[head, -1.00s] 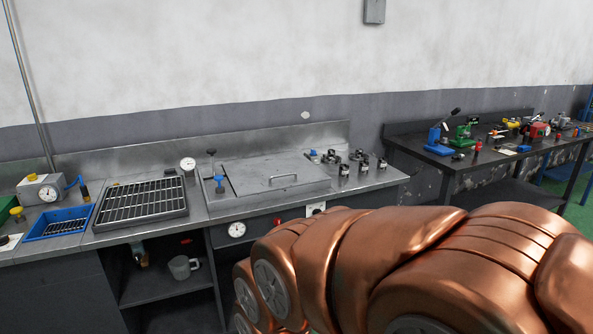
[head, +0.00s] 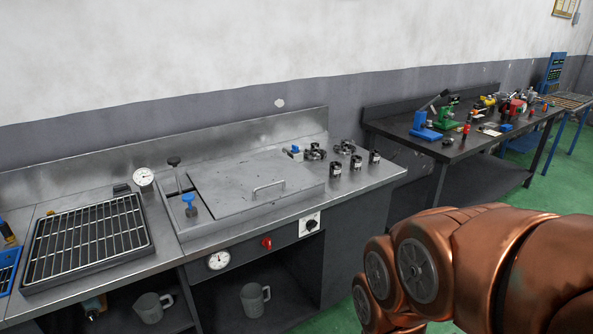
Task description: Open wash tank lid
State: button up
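The wash tank lid (head: 240,182) is a flat grey metal plate set in the steel counter, lying closed. Its bar handle (head: 269,187) stands on the lid near its front edge. My copper-coloured arm fills the lower right of the head view, to the right of the counter and apart from the lid. My gripper is not visible in this view.
A blue-knobbed valve (head: 189,204) and a round gauge (head: 143,177) stand left of the lid. Several metal fittings (head: 335,168) sit to its right. A black grate (head: 88,240) is at the left. Below are a red knob (head: 266,243) and open shelves with mugs (head: 254,300). A dark workbench (head: 470,140) stands at the right.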

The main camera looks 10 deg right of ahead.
aim_at(228, 188)
jog(key=u, duration=0.2)
jog(key=i, duration=1.05)
jog(key=u, duration=0.6)
